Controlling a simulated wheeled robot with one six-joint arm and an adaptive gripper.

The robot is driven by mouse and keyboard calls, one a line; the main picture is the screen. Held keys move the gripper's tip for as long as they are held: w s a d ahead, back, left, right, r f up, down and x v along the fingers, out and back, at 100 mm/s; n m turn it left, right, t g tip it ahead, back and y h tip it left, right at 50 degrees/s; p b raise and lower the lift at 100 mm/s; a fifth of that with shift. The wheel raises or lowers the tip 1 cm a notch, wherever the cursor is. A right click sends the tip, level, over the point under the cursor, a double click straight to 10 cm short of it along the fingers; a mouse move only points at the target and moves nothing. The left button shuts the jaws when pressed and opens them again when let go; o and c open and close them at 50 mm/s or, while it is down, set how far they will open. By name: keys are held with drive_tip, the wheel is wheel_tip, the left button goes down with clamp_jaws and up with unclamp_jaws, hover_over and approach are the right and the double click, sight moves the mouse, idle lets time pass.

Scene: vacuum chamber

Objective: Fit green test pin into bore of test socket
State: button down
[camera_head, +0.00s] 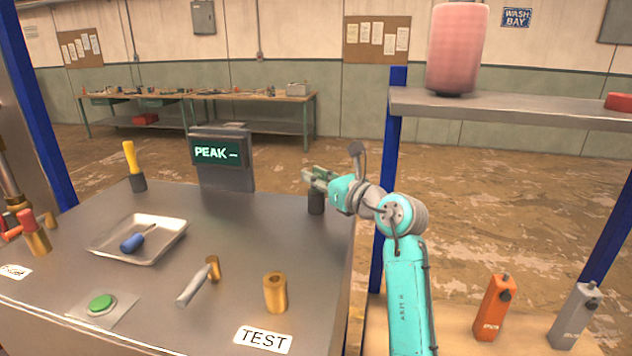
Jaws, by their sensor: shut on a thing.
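My gripper (311,180) is at the far right part of the steel table, shut on the green test pin (316,203). Only a little green shows between the jaws. A dark cylindrical lower part hangs or stands upright below them; I cannot tell whether it touches the table. The test socket (275,293) is a brass cylinder with an open bore on top, standing upright behind the TEST label. It is nearer the front of the table, below and left of my gripper in the picture, and apart from the pin.
A yellow-handled piece (134,166) stands at the back left, near the PEAK display (221,158). A metal tray (165,227) holds a blue-handled tool. A grey-handled tool (196,287), a small brass piece (213,267) and a green button (102,304) lie left of the socket.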

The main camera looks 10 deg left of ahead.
wheel_tip(320, 180, up, 10)
drive_tip(key=shift+f, duration=0.1)
idle(0.4)
drive_tip(key=shift+s, duration=0.1)
idle(0.4)
